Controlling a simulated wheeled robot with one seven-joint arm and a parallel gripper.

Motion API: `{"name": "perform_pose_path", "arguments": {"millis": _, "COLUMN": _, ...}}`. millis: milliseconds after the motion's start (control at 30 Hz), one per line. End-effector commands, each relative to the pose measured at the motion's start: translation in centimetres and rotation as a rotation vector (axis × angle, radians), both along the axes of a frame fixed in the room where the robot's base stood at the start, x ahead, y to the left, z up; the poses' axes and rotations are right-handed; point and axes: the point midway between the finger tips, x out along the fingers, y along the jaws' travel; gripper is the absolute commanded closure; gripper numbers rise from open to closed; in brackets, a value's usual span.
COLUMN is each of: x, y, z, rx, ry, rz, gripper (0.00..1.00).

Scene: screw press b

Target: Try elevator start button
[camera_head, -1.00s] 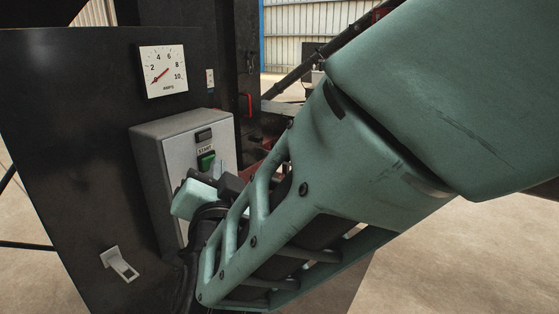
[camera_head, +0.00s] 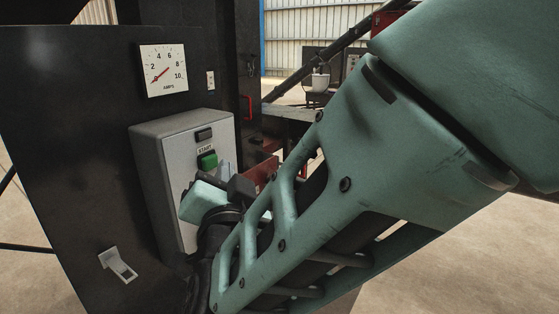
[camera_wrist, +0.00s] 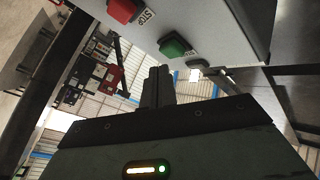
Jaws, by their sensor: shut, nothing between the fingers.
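The green start button (camera_head: 207,160) sits under a START label on the front of a grey control box (camera_head: 150,135). It also shows in the wrist view (camera_wrist: 175,46), just beyond my fingertips. My gripper (camera_wrist: 158,76) is shut and empty, its fingers together and pointing toward the box. In the head view, my wrist hides much of the gripper, just below and right of the button. The fingertips look apart from the button, with a small gap.
A red STOP button (camera_wrist: 122,10) is beside the green one in the wrist view. An amps dial (camera_head: 163,70) is on the dark panel (camera_head: 70,120) above the box. A light lever switch (camera_head: 117,265) is at lower left. Open floor lies at the right.

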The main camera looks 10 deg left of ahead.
Motion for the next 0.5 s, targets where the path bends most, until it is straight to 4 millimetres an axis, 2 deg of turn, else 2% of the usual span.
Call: {"name": "perform_pose_path", "arguments": {"millis": 500, "x": -1.7, "y": -4.1, "z": -0.1, "rx": 0.0, "ry": 0.0, "rz": 0.0, "gripper": 1.0}}
